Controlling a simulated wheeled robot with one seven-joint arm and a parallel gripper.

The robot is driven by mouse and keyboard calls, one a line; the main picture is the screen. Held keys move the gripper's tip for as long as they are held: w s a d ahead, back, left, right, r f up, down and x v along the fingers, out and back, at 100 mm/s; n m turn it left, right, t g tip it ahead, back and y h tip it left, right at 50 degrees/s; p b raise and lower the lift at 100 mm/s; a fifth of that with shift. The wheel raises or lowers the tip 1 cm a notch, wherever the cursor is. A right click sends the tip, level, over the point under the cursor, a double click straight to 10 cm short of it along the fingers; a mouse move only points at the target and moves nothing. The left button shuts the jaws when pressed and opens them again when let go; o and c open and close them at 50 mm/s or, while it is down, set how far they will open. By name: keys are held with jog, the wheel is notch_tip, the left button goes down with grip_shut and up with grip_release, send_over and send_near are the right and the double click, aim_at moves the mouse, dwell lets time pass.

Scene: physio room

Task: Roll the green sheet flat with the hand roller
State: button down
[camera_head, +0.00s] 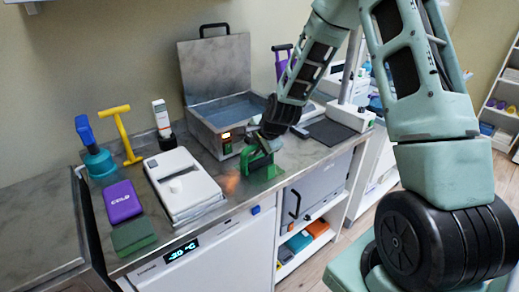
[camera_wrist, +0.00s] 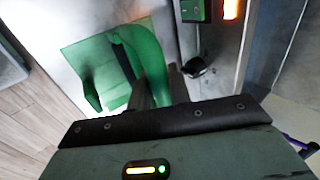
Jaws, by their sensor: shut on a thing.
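The green sheet (camera_head: 267,176) lies on the metal counter below my gripper, near its front edge. In the wrist view it shows as a thin, see-through green panel (camera_wrist: 88,62). A thicker, glossy green curved piece (camera_wrist: 140,52) arches over it; I cannot tell if this is the roller's frame or a raised part of the sheet. My gripper (camera_head: 258,148) is shut on this green piece, its dark fingers (camera_wrist: 158,88) at the right side of the arch. The contact with the sheet is partly hidden. No separate roller drum is clear.
An open metal water bath (camera_head: 222,128) stands just behind. A white box (camera_head: 184,184), purple pack (camera_head: 122,201), dark green block (camera_head: 133,236), yellow T-shaped tool (camera_head: 123,136) and blue-handled tool (camera_head: 97,160) stand to the left. A white stand (camera_head: 350,115) is at right.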

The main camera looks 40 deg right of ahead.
jog(key=shift+w, duration=2.05)
jog(key=shift+s+b, duration=0.6)
jog(key=shift+s, duration=2.9)
jog(key=shift+w+a+p, duration=0.1)
jog(key=shift+w+p, duration=0.55)
jog(key=shift+w, duration=2.85)
jog(key=shift+s+b, duration=1.15)
jog(key=shift+s, duration=2.35)
jog(key=shift+r, duration=0.1)
notch_tip(320, 180, up, 8)
jog(key=p, duration=0.6)
